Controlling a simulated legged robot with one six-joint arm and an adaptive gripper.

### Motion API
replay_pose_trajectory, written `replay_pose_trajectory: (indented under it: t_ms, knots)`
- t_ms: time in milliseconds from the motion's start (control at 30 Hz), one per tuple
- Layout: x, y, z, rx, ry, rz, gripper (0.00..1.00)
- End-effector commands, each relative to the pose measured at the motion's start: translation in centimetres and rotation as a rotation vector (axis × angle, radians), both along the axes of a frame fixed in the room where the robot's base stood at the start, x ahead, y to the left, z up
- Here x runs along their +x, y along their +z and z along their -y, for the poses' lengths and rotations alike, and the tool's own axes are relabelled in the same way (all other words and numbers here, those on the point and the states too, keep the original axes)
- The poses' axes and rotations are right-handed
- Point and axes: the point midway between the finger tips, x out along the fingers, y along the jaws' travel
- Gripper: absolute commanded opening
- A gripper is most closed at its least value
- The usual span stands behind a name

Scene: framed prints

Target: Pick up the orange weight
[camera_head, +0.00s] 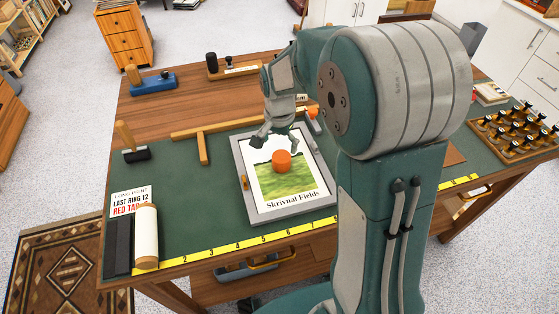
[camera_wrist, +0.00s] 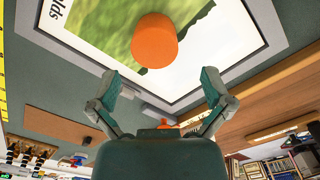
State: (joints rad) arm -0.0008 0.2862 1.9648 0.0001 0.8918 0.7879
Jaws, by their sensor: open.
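The orange weight (camera_head: 282,160) is a short cylinder on the framed print (camera_head: 249,205), which lies flat on the green mat and reads "Skrivnal Fields". My gripper (camera_head: 270,138) is just behind the weight in the head view, above the print's far part. In the wrist view the weight (camera_wrist: 154,42) is ahead of my gripper (camera_wrist: 161,84), beyond the fingertips. The two fingers are spread apart with nothing between them. A second small orange thing (camera_head: 313,112) shows beside the frame's far right corner; my arm partly hides that area.
A wooden T-square (camera_head: 204,148) lies left of the frame. A yellow ruler strip (camera_head: 200,254) runs along the front edge. A paper roll (camera_head: 146,238) and a sign stand at front left. A rack of stamps (camera_head: 515,132) is at right.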

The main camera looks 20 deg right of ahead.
Motion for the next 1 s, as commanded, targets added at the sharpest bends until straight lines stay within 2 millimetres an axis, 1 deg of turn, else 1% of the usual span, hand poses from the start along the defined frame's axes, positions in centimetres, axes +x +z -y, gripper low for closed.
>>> replay_pose_trajectory:
  t_ms: [33,233,400,500,600,800,867,900,967,1000]
  knots:
    - [-0.1,-0.7,0.1,0.000,0.000,-0.003,1.00]
    - [-0.2,-2.3,0.1,0.001,0.001,-0.002,1.00]
    - [-0.4,-5.0,0.0,0.000,0.001,-0.003,1.00]
    - [-0.4,-6.2,0.0,0.000,0.002,-0.003,1.00]
    - [-0.4,-6.6,0.0,0.000,0.002,0.001,1.00]
    - [-0.4,-6.6,0.0,0.000,0.002,0.001,1.00]
    - [-0.4,-6.6,0.0,0.000,0.002,0.001,0.73]
    - [-0.4,-6.6,0.0,0.000,0.002,0.001,0.55]
    - [-0.4,-6.6,0.0,0.000,0.002,0.001,0.29]
    - [-0.3,-6.6,0.0,0.000,0.002,0.001,0.11]
